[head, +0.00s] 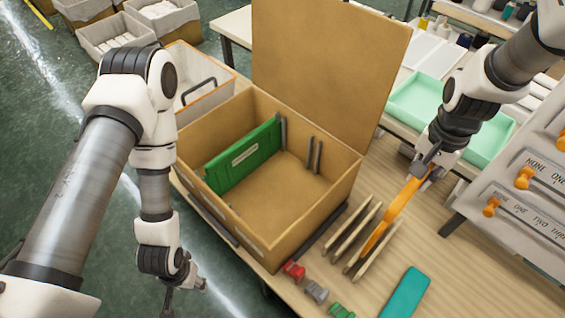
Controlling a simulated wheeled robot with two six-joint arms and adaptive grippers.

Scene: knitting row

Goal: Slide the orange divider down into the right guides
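The orange divider (392,219) stands on edge in a rack of pale wooden slats (353,230) on the table, right of the box. My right gripper (424,172) is at its upper far end and appears to touch it; whether the fingers are closed on it is too small to tell. The open tan box (222,217) has a green divider (244,158) standing in its left part. The right guides (314,154) are dark upright strips on the far inner wall, with no divider between them. My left gripper (186,288) hangs in front of the box's left side, its fingers unclear.
The box's lid (325,60) stands raised at the back. Red, grey and green small pieces (316,291) and a teal slab (404,293) lie in front. A mint tray (425,101) is behind my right gripper. A drawer unit (515,190) with orange knobs stands at right.

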